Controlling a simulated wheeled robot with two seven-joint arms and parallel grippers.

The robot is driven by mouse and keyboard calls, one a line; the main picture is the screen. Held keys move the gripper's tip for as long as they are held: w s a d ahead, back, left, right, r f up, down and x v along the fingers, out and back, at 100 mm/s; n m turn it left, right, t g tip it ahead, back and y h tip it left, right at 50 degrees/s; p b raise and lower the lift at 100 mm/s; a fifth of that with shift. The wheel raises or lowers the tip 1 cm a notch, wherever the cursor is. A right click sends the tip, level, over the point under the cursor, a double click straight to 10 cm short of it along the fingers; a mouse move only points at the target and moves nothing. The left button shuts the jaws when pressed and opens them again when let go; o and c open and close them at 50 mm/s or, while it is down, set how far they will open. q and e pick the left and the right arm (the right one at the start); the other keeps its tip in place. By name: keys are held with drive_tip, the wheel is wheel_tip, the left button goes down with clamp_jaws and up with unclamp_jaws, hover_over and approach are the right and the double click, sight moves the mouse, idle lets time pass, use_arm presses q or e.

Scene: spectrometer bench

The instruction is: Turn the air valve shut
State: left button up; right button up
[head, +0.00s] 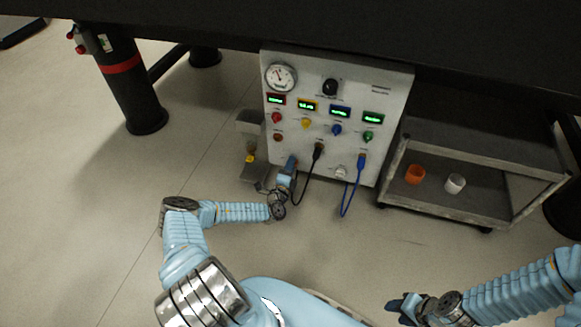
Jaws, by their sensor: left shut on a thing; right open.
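The white instrument panel (392,95) stands under the dark bench top, with a round gauge (280,77) at its upper left and a black knob (330,87) at top middle. I cannot tell for sure which fitting is the air valve. My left gripper (291,162) is at the panel's lower left edge, shut on a small part there that its own fingers hide. A pale round fitting (341,172) shows low on the panel, right of this gripper. My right gripper (397,305) is open and empty over the floor at lower right, far from the panel.
A black cable (308,178) and a blue cable (349,197) hang from the panel, right of my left gripper. A grey cart (470,205) with an orange cup (414,174) and a white cup (455,183) stands at right. A black bench leg (135,90) is at left. The middle floor is clear.

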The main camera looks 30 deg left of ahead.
use_arm(q)
drive_tip(key=shift+f, duration=0.1)
idle(0.3)
drive_tip(key=o, duration=1)
drive_tip(key=shift+o, duration=0.2)
drive_tip(key=shift+s, duration=0.15)
drive_tip(key=p+v, duration=0.2)
drive_tip(key=v, duration=1.1)
drive_tip(key=shift+s, duration=0.35)
